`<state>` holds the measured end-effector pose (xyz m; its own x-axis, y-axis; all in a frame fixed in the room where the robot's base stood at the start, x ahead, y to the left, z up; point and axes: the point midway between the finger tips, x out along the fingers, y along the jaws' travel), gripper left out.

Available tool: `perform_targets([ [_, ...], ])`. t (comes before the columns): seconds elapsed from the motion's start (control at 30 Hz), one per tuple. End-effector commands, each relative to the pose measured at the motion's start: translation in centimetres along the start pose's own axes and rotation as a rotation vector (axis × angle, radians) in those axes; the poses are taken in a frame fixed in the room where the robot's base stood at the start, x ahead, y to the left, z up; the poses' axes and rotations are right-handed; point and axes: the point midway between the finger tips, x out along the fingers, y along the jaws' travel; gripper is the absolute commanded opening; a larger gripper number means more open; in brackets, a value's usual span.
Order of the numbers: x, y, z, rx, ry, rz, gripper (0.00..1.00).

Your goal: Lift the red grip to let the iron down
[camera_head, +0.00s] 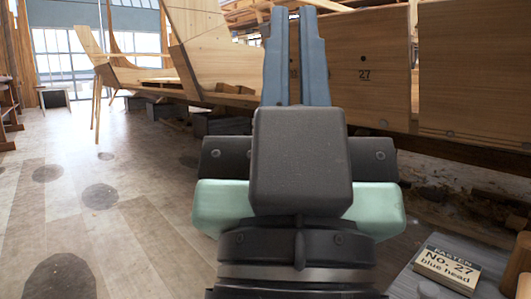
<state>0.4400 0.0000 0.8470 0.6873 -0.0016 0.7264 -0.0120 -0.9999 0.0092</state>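My gripper (294,12) reaches forward from the bottom middle of the head view, its two blue fingers pointing towards the planked hull. The dark grey gripper body hides the lower ends of the fingers. I see no red grip and no iron in this view.
The plank wall of the hull (360,85), marked 27, spans the back right. Wooden floor (130,240) is open at left.

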Motion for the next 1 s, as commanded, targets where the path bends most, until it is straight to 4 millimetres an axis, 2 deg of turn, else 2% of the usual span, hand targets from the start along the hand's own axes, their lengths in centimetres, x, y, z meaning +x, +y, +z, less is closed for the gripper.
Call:
perform_targets([
  [0.03,1.5,0.0,-1.5,0.000,0.000,0.000,0.00],
  [0.8,19.8,0.2,-18.8,0.012,0.000,-0.001,0.00],
  [0.9,21.3,0.2,-20.2,0.013,0.000,-0.001,0.00],
  [1.0,22.1,0.3,-20.9,0.014,-0.001,-0.001,0.00],
])
